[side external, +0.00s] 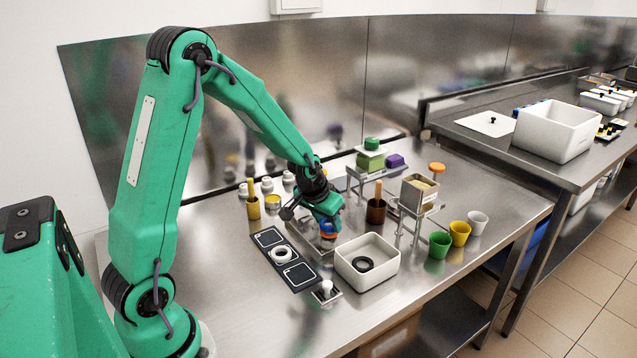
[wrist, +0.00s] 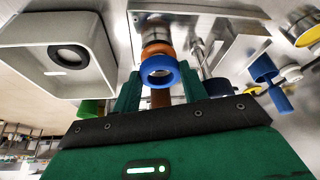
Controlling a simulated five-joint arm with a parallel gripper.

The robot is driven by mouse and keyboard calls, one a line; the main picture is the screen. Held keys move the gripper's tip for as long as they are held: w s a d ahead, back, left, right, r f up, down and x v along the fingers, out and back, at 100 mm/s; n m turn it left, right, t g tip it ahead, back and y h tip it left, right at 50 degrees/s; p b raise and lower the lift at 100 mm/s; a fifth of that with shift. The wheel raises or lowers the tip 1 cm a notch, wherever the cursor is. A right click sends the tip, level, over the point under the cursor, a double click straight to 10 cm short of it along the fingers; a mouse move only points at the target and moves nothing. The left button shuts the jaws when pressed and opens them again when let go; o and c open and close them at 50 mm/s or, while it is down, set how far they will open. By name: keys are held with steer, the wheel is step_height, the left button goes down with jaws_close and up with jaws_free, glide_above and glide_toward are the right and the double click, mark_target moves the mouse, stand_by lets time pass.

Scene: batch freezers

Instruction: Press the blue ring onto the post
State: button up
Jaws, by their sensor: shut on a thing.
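In the side view my gripper (side external: 328,226) hangs low over the table, behind the white bin. An orange ring (wrist: 158,49) is just beyond the blue ring, by a silver post (wrist: 154,33) on a metal base (side external: 326,244). The blue ring looks close to the orange one; whether they touch is unclear. Most of the post is hidden.
A white bin (side external: 352,278) holding a black ring (side external: 363,264) stands close by. A dark mat (side external: 268,237) with a white ring (side external: 282,255) lies to the left. A brown cup (side external: 376,212), metal stands and coloured cups (side external: 440,244) are to the right.

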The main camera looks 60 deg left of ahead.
steer(key=shift+f, duration=0.65)
stand_by(0.3)
steer(key=shift+o, duration=1)
steer(key=shift+c, duration=0.8)
steer(key=shift+f, duration=0.45)
steer(key=o, duration=1.5)
steer(key=shift+o, duration=0.2)
